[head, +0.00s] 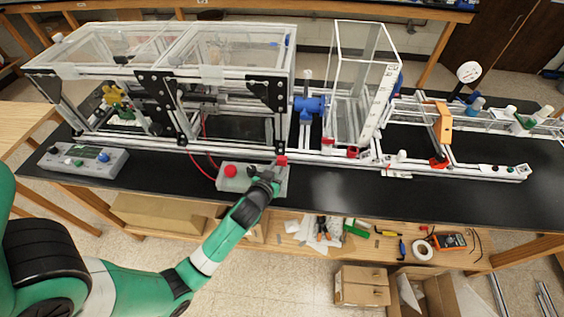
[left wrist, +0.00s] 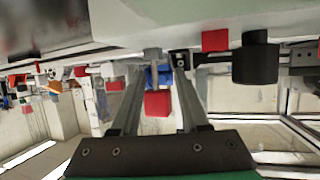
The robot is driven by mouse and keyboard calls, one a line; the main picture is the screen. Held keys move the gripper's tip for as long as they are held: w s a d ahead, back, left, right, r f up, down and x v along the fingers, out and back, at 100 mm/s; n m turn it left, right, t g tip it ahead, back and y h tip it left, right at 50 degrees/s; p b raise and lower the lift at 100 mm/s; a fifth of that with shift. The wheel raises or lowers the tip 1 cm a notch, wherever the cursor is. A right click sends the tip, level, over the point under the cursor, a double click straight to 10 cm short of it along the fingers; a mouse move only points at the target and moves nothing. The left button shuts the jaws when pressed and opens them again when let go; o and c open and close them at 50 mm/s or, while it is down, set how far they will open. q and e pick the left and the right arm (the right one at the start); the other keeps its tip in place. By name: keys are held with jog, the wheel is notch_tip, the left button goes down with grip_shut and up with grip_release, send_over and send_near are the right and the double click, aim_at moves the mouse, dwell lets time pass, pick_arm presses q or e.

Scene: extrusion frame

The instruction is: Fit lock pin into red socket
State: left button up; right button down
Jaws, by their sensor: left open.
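My left gripper (head: 268,180) is over the grey box at the front of the frame, with its jaws apart. In the left wrist view its two fingers (left wrist: 156,75) point up the picture with a gap between them. A red block (left wrist: 157,103) shows in that gap, apart from both fingers, with a blue part behind it. In the head view a small red block (head: 282,160) sits just beyond the fingertips on the frame's lower rail; it may be the red socket. I cannot pick out the lock pin with certainty. My right gripper is not seen.
The grey box (head: 207,180) carries a red button (head: 230,171). A control panel (head: 84,159) lies at the left on the black table (head: 340,190). The clear-walled extrusion frame (head: 165,75) stands behind. The table's front strip right of the gripper is mostly clear.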

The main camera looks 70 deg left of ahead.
aim_at(285, 162)
pick_arm(q)
jog(key=b+x, duration=0.1)
jog(key=x, duration=0.4)
jog(key=shift+w+d, duration=0.2)
jog(key=shift+r, duration=0.1)
grip_shut()
